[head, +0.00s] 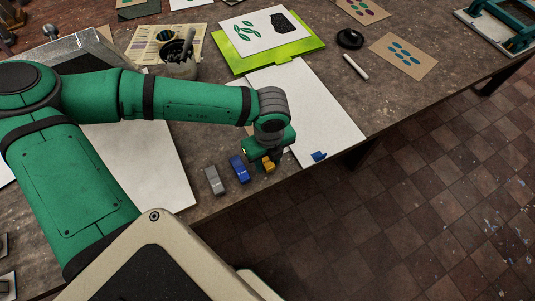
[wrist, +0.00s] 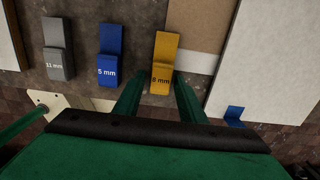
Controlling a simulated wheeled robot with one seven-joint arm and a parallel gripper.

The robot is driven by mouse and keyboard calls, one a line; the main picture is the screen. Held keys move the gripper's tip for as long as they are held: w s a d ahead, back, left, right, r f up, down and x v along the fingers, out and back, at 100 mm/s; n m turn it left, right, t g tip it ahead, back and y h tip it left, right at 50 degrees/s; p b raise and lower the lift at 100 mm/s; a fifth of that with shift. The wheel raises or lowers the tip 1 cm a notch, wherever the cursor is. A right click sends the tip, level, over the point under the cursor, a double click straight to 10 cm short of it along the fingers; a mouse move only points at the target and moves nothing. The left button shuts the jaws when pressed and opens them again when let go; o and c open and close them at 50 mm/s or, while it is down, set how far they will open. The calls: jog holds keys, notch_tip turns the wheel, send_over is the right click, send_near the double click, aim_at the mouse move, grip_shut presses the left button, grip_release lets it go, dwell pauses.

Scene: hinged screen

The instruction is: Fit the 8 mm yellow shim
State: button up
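The yellow shim (head: 268,166), marked 8 mm in the wrist view (wrist: 164,58), lies on the table near its front edge. My gripper (head: 271,153) is directly over it in the head view and partly hides it. In the wrist view the two green fingers (wrist: 157,82) are spread, one on each side of the shim's lower end. A gap shows on the left; on the right I cannot tell whether the finger touches. The blue 5 mm shim (head: 239,169) and the grey 11 mm shim (head: 214,180) lie in a row to the left.
A white panel (head: 310,115) lies right of the shims, with a small blue piece (head: 318,156) at its front edge. Another pale panel (head: 150,160) lies left, partly behind my arm. A green board (head: 300,51), a cup (head: 180,65) and a marker (head: 356,67) are further back.

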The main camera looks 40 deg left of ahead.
aim_at(268, 163)
jog(key=shift+r, duration=0.1)
jog(key=c, duration=0.8)
jog(key=shift+r, duration=2.5)
